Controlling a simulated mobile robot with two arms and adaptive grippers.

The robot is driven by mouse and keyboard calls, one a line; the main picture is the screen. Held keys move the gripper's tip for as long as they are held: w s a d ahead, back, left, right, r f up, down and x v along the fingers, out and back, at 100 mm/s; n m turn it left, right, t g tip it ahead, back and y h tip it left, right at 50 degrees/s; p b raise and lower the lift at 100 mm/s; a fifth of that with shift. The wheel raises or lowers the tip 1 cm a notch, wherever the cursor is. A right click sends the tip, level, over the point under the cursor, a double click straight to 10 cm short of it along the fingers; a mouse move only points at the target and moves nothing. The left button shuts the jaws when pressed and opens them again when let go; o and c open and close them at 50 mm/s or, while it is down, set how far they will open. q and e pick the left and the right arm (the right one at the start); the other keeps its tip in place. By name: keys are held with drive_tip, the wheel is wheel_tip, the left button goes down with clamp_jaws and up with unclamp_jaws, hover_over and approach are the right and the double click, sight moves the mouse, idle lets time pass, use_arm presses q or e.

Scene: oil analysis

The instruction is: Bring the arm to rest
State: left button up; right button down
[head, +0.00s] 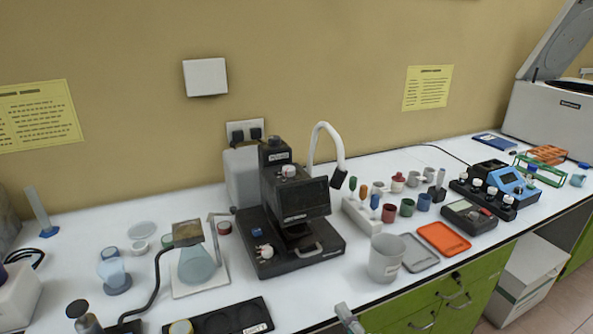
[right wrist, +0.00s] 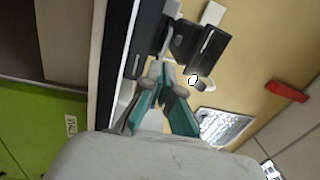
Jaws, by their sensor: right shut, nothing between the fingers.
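My right gripper (head: 348,319) shows only in part at the bottom edge of the head view, grey, at the front of the white bench, nearer to me than the beaker. In the right wrist view its two teal-padded fingers (right wrist: 162,72) meet at the tips, shut and empty. Past the tips in that view are dark instrument parts and the tan wall. My left gripper is not in view.
A black instrument (head: 295,205) stands mid-bench. A white beaker (head: 385,258), a grey tray (head: 419,252) and an orange tray (head: 443,238) lie right of it. A flask (head: 196,266) stands left. Green drawers (head: 440,300) are below the bench's front edge.

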drive_tip(key=s+f+n+g, duration=0.2)
drive_tip(key=s+f+n+g+h, duration=0.1)
drive_tip(key=shift+s+a, duration=0.1)
drive_tip(key=shift+a, duration=0.2)
drive_tip(key=s+d+f+n+g+h, duration=0.2)
drive_tip(key=s+d+n+g, duration=0.15)
drive_tip(key=s, duration=0.45)
drive_tip(key=s+d+f+n+g+h, duration=0.15)
drive_tip(key=s+n+g, duration=0.25)
drive_tip(key=s, duration=0.4)
drive_tip(key=s+d+f+n+g+h, duration=0.2)
drive_tip(key=s+d+n+g, duration=0.15)
drive_tip(key=s, duration=0.45)
wheel_tip(320, 180, down, 24)
drive_tip(key=n+g, duration=0.1)
drive_tip(key=g, duration=0.1)
drive_tip(key=s+d+f+g, duration=0.1)
drive_tip(key=s+d+f, duration=0.1)
drive_tip(key=s+f, duration=1.6)
drive_tip(key=shift+d, duration=0.2)
drive_tip(key=shift+h, duration=0.25)
